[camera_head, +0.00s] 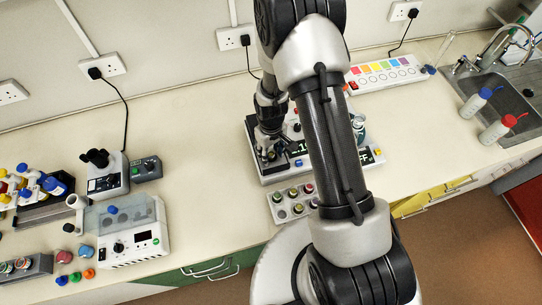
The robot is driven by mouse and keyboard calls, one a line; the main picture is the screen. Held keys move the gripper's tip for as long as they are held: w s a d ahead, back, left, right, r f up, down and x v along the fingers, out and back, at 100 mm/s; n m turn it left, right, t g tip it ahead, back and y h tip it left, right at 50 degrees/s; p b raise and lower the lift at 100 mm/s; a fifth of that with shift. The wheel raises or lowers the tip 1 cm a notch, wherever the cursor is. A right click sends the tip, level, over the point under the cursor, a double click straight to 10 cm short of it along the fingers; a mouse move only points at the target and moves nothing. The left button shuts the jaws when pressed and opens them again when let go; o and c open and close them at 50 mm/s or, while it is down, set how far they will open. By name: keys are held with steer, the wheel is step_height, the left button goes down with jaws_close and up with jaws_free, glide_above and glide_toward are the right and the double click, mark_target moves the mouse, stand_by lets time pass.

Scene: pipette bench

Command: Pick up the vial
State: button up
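My gripper (268,155) points down over a grey instrument with a dark display (297,149), at the back middle of the bench. Its fingers are small and dark here, so I cannot tell whether they are open or shut or hold anything. Several small vials with coloured caps stand in a grey rack (273,207) in front of the instrument; one has a yellow cap (293,192). The rack is below and to the right of my gripper. My arm hides part of the rack's right side and the instrument. I cannot tell which vial is meant.
A white device with a clear lid (145,240) stands left, with a grey device (106,178) behind it. Pipettes on a stand (40,210) are at far left.

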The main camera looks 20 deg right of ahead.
jaws_close()
stand_by(0.3)
